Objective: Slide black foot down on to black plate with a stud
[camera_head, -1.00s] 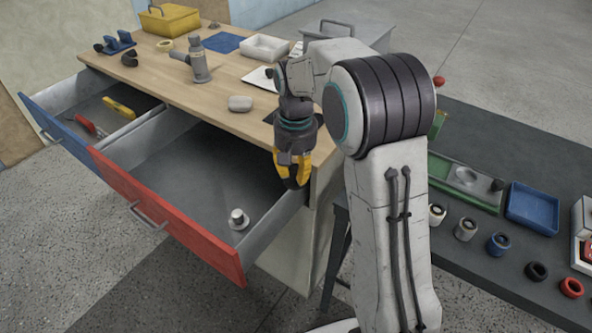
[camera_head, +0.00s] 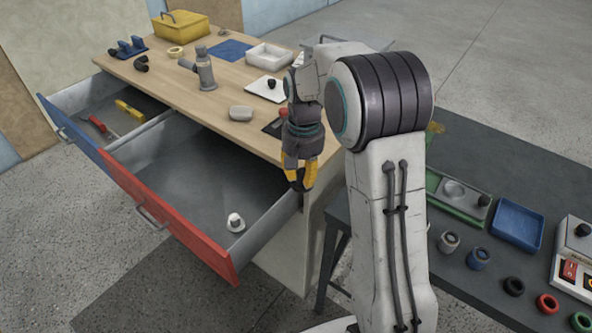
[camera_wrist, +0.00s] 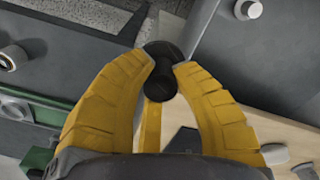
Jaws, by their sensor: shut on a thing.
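My gripper (camera_head: 299,180) points down beside the right end of the wooden bench, by the open red-fronted drawer. In the wrist view, its yellow fingers (camera_wrist: 162,66) are closed on a black foot (camera_wrist: 160,50), a dark piece with rounded ends. The fingers hide part of the foot in the head view. A small dark plate (camera_head: 270,128) lies on the bench behind my gripper, with a red piece at its edge; my gripper partly blocks it. I cannot tell whether it has a stud. In the drawer stands a pale stud on a round base (camera_head: 235,223).
The red-fronted drawer (camera_head: 170,226) and blue-fronted drawer (camera_head: 70,128) stand open. A dark side table (camera_head: 480,255) at the right holds a blue tray (camera_head: 516,225), several rings and a green-edged fixture (camera_head: 460,196). A white plate with a black knob (camera_head: 268,90) lies on the bench.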

